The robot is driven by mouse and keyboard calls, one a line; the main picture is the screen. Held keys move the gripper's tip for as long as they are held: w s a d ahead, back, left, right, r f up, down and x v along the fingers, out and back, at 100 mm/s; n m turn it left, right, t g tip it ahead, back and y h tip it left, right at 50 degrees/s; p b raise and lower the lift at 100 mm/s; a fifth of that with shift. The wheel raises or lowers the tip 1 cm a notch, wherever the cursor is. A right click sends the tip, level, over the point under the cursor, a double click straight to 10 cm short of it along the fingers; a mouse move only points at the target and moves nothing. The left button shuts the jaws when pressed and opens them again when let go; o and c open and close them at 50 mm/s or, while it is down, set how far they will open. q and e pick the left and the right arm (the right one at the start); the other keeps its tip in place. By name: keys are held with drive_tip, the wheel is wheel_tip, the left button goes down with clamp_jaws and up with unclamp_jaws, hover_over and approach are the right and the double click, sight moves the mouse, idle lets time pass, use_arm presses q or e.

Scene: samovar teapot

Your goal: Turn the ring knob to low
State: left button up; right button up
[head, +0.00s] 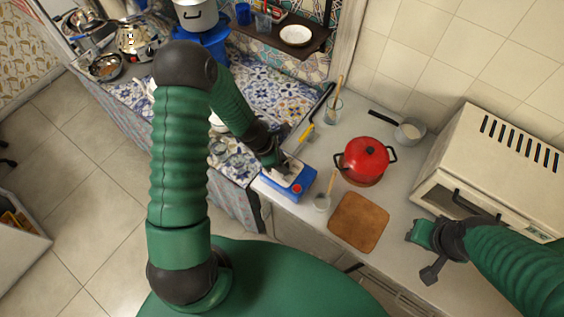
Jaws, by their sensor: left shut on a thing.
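A small blue unit (305,181) with a pale top stands at the counter's left front edge. A round red part (297,189), which looks like a knob, sits on its near side. My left gripper (286,172) reaches down over the unit's top, just behind and left of the red part. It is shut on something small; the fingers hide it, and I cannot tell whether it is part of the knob. The knob's setting is too small to read. My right gripper (420,233) hangs over the counter in front of the white oven; its jaws are unclear.
A red lidded pot (366,160) stands to the right of the blue unit. A wooden board (359,222) and a small cup (322,202) with a stick lie close by. A saucepan (410,130) and a white oven (490,170) stand farther right.

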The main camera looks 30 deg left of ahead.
use_arm(q)
drive_tip(key=shift+a+f, duration=0.1)
drive_tip(key=shift+a, duration=0.15)
clamp_jaws()
drive_tip(key=shift+d+p, duration=0.1)
drive_tip(key=shift+p, duration=0.2)
drive_tip(key=shift+m+g+p, duration=0.3)
drive_tip(key=shift+m+p, duration=0.15)
drive_tip(key=shift+m, duration=0.15)
drive_tip(key=shift+m+g+h+p, duration=0.35)
drive_tip(key=shift+m+p, duration=0.25)
drive_tip(key=shift+m, duration=0.6)
drive_tip(key=shift+w+m+g, duration=0.1)
drive_tip(key=shift+m+g, duration=0.35)
drive_tip(key=shift+m, duration=0.75)
drive_tip(key=shift+a+m+g+b, duration=0.2)
drive_tip(key=shift+m+g+b, duration=0.25)
drive_tip(key=shift+m, duration=0.95)
drive_tip(key=shift+w, duration=0.1)
